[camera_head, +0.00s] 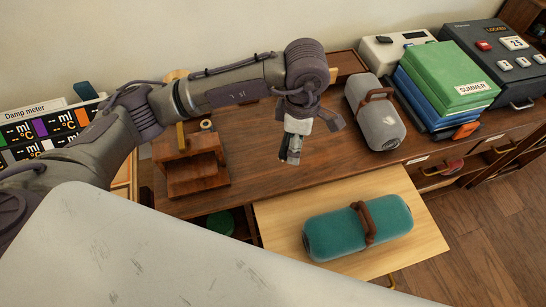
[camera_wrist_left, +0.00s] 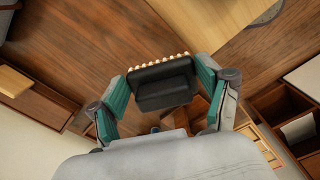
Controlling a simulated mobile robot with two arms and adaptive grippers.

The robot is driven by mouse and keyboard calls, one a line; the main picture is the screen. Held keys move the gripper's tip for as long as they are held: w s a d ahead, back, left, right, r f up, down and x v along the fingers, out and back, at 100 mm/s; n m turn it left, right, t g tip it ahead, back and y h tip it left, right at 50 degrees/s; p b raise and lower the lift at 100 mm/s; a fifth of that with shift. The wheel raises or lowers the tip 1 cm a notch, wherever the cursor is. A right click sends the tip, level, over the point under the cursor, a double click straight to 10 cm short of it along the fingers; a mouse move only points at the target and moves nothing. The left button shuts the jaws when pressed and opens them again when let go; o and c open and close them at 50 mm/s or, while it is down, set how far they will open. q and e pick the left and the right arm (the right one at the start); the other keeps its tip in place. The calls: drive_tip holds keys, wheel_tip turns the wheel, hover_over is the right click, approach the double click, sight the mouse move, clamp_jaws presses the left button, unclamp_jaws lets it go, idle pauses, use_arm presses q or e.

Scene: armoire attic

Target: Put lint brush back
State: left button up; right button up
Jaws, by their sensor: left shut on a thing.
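My left gripper (camera_head: 290,152) hangs above the brown wooden tabletop (camera_head: 255,180), right of a small wooden stand. In the left wrist view its teal-padded fingers are shut on a black brush (camera_wrist_left: 162,84) with a row of cream bristles, which looks like the lint brush. The bristles face away from the palm. In the head view the brush is too small and covered to make out clearly. My right gripper is not in view.
A wooden stand (camera_head: 192,172) is at left. A grey roll (camera_head: 376,115) lies at right beside green and blue boxes (camera_head: 450,75). A teal roll (camera_head: 358,227) lies on a pale pulled-out board (camera_head: 285,210) in front. The tabletop under the gripper is clear.

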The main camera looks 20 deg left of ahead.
use_arm(q)
drive_tip(key=w+d+f+n+b, duration=0.1)
drive_tip(key=d+f+n, duration=0.3)
drive_tip(key=n, duration=0.2)
drive_tip(key=w+a+f, duration=0.2)
drive_tip(key=a, duration=0.1)
drive_tip(key=w+a+f+p, duration=0.1)
drive_tip(key=w+a+f, duration=0.1)
drive_tip(key=a, duration=0.1)
drive_tip(key=w+a+f+p, duration=0.1)
drive_tip(key=w+a+f, duration=0.1)
drive_tip(key=a, duration=0.2)
drive_tip(key=shift+f, duration=0.2)
wheel_tip(320, 180, down, 3)
drive_tip(key=shift+f+p, duration=0.1)
drive_tip(key=shift+p, duration=0.2)
drive_tip(key=shift+f, duration=0.45)
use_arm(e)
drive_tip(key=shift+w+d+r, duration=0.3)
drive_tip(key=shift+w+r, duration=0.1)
use_arm(q)
drive_tip(key=shift+f, duration=0.1)
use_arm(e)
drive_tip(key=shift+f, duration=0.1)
